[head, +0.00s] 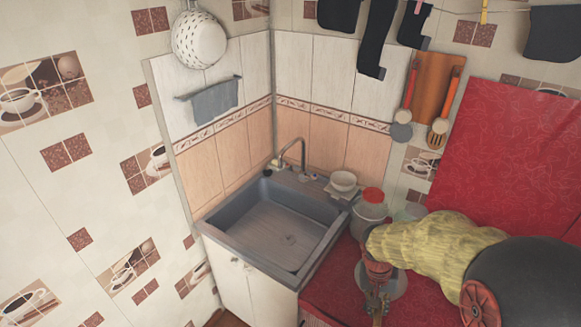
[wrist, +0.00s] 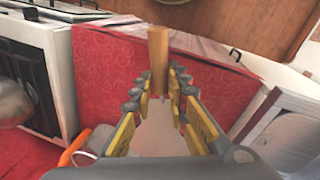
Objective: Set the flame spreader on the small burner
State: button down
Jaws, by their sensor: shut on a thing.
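My gripper (head: 377,303) is low over the red counter at the right of the head view. In the wrist view, its yellow-padded fingers (wrist: 163,100) are closed around the flame spreader. Its wooden handle (wrist: 158,62) sticks out beyond the fingertips, and a pale part shows between the fingers. In the head view, a pale round disc (head: 398,284) shows beside and behind the fingers, partly hidden by them. I cannot make out the small burner.
A grey sink (head: 290,225) lies left of the red counter (head: 328,290). A red-lidded jar (head: 371,208) and white bowls (head: 343,182) stand near the sink's right edge. An orange-handled object (wrist: 75,146) lies at lower left in the wrist view.

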jog(key=w+a+f+n, duration=0.2)
jog(key=w+a+f, duration=0.1)
jog(key=w, duration=0.3)
jog(key=w+a+f+n, duration=0.1)
jog(key=w+a+f, duration=0.2)
jog(key=w+f, duration=0.15)
jog(key=shift+t, duration=0.3)
jog(key=f+b, duration=0.2)
jog(key=b, duration=0.1)
jog(key=f+b, duration=0.6)
jog(key=b, duration=0.1)
jog(key=shift+w+d+f, duration=0.15)
jog(key=shift+w+d, duration=0.05)
jog(key=shift+w, duration=0.05)
